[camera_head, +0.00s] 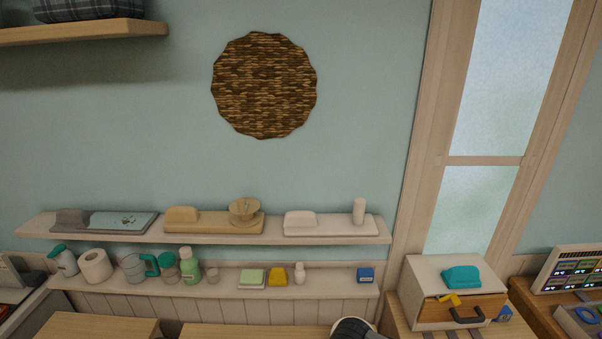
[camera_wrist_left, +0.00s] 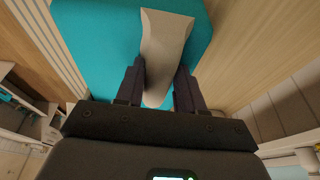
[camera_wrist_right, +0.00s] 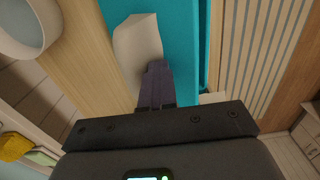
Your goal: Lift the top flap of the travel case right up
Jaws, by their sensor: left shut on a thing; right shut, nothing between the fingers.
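The travel case shows only in close-up, as a teal surface (camera_wrist_left: 90,35) in the left wrist view and a teal strip (camera_wrist_right: 178,40) in the right wrist view. A beige tab (camera_wrist_left: 163,40) lies against the teal in the left wrist view. My left gripper (camera_wrist_left: 160,78) has its dark fingers on either side of this tab and is shut on it. Another view of a beige tab (camera_wrist_right: 138,50) is in the right wrist view. My right gripper (camera_wrist_right: 157,68) is shut and empty at its lower end; contact is unclear. The head view shows neither gripper.
Wooden surfaces flank the teal in the left wrist view (camera_wrist_left: 245,40). In the head view, a long wall shelf (camera_head: 340,235) holds trays, and a lower ledge (camera_head: 340,292) holds bottles and a roll. A small drawer box (camera_head: 425,290) stands at right.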

